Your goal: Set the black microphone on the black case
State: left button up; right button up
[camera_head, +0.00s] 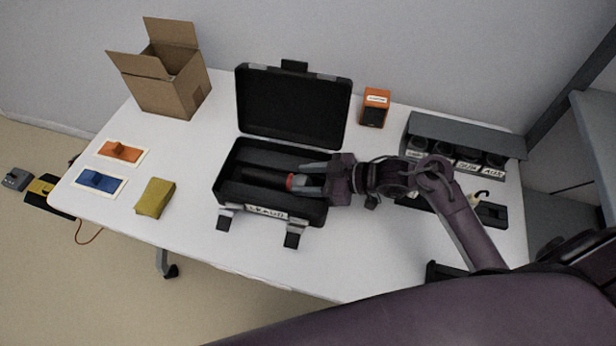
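The black case (226,198) lies open on the white table, its lid standing up at the back. The black microphone (268,178), with a red ring and a grey head, lies lengthwise within the case's lower half. My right gripper (302,180) reaches in from the right over the case. Its two fingers are spread, one on each side of the microphone's head, with a gap showing at the upper finger. Whether the lower finger touches the head is hard to tell. My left gripper is not in view.
An open cardboard box (172,92), orange and blue pieces on cards and a yellow cloth (155,198) are at the left. An orange box (375,106) stands behind. A dark labelled rack (465,134) is at the right, behind my arm. The table's front middle is clear.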

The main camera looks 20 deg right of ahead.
jog(key=o, duration=0.4)
jog(key=shift+c, duration=0.2)
jog(key=shift+r, duration=0.1)
jog(key=shift+d+r, duration=0.1)
jog(key=shift+r, duration=0.05)
jog(key=v, duration=1.1)
jog(key=shift+s+d, duration=0.25)
jog(key=shift+d, duration=0.05)
jog(key=shift+r, duration=0.15)
